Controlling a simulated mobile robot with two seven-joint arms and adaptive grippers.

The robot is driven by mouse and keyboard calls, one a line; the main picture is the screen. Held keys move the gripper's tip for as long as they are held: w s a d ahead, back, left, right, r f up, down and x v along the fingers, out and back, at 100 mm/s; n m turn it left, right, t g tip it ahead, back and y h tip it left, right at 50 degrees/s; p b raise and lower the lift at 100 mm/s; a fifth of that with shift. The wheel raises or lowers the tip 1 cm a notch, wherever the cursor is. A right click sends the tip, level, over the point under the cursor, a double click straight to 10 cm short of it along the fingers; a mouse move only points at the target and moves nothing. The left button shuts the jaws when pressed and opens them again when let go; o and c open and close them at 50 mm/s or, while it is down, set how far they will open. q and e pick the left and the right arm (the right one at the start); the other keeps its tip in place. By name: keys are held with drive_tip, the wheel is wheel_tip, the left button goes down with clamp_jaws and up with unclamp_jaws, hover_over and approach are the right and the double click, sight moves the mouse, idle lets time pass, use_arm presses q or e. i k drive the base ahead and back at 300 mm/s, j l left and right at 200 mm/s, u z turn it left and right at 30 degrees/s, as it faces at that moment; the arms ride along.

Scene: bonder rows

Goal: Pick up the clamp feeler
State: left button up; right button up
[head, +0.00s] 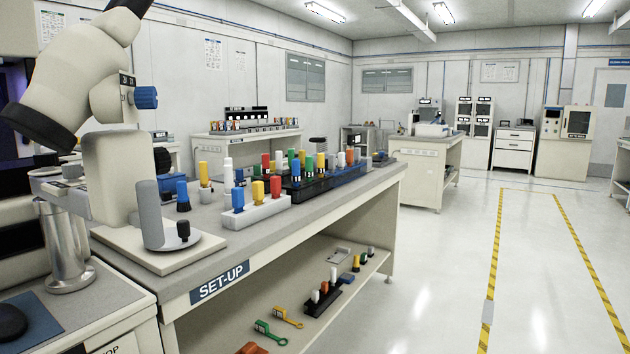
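I cannot tell for certain which item is the clamp feeler. On the lower shelf of the SET-UP bench lie two flat tools with ring ends: a green one (270,332) and a yellow one (288,317). They lie apart, near the shelf's front edge. Colour-capped tools stand upright on the bench top in a white block (257,212) and a long dark rack (318,182); some hide others. Neither of my grippers is in view, and nothing is seen touching these tools.
The SET-UP bench (226,282) runs away from me. A white microscope (115,165) stands at the left. A small dark rack (322,299) with capped tools sits on the lower shelf. Clear floor (440,290) lies to the right, with yellow-black lines.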

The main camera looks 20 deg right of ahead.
sight(227, 172)
drive_tip(key=z, duration=0.15)
drive_tip(key=u, duration=1.5)
drive_tip(key=z, duration=1.5)
drive_tip(key=i+l+u, duration=0.1)
drive_tip(key=l, duration=0.5)
drive_tip(key=i+l+u, duration=0.15)
drive_tip(key=l, duration=0.45)
drive_tip(key=i+l+u, duration=0.1)
drive_tip(key=l, duration=0.5)
drive_tip(key=i+l+u, duration=0.1)
drive_tip(key=l, duration=0.55)
drive_tip(key=i+j, duration=0.05)
